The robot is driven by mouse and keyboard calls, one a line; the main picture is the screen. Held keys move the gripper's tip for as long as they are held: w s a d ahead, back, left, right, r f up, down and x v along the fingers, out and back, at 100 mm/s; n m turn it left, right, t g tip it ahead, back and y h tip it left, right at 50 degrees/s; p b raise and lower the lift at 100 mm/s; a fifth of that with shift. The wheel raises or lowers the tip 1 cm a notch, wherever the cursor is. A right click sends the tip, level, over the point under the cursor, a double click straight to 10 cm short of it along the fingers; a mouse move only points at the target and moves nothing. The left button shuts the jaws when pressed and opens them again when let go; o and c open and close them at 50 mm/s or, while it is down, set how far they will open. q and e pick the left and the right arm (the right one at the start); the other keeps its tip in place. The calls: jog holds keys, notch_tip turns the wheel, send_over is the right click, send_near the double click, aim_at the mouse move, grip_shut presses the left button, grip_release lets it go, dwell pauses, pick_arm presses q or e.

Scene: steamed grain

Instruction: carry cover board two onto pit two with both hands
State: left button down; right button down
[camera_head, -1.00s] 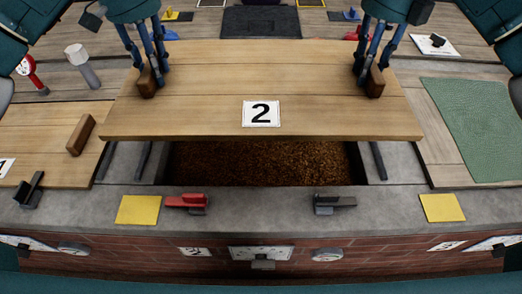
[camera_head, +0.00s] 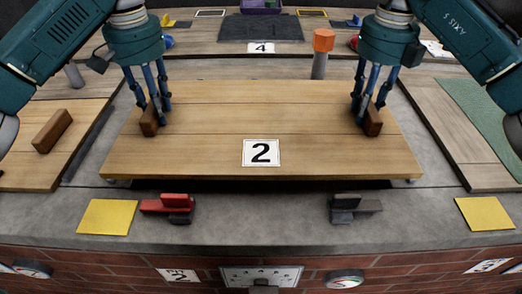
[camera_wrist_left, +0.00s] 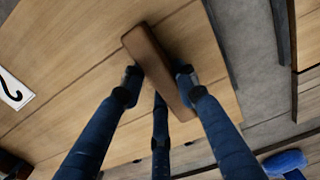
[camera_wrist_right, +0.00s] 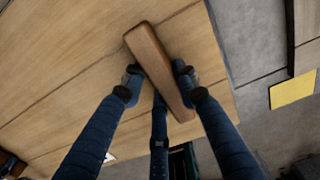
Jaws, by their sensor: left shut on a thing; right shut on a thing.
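Cover board two (camera_head: 200,150) is a wide light wooden board with a white "2" label (camera_head: 261,153) near its front edge. It lies over pit two, whose dark opening (camera_head: 290,185) shows only as a thin strip under the front edge. My left gripper (camera_head: 152,115) is shut on the board's left brown handle (camera_wrist_left: 158,70). My right gripper (camera_head: 370,115) is shut on its right brown handle (camera_wrist_right: 160,70). The board looks level; whether it touches the rim I cannot tell.
A red clamp (camera_head: 168,204) and a dark clamp (camera_head: 352,207) sit on the concrete front ledge. Yellow squares (camera_head: 107,217) (camera_head: 485,213) lie outside them. Neighbouring boards (camera_head: 52,145) (camera_head: 455,130) flank the pit. An orange-topped post (camera_head: 322,50) stands behind.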

pick_arm(q)
jog(key=shift+f, duration=0.25)
pick_arm(e)
jog(key=shift+f, duration=0.25)
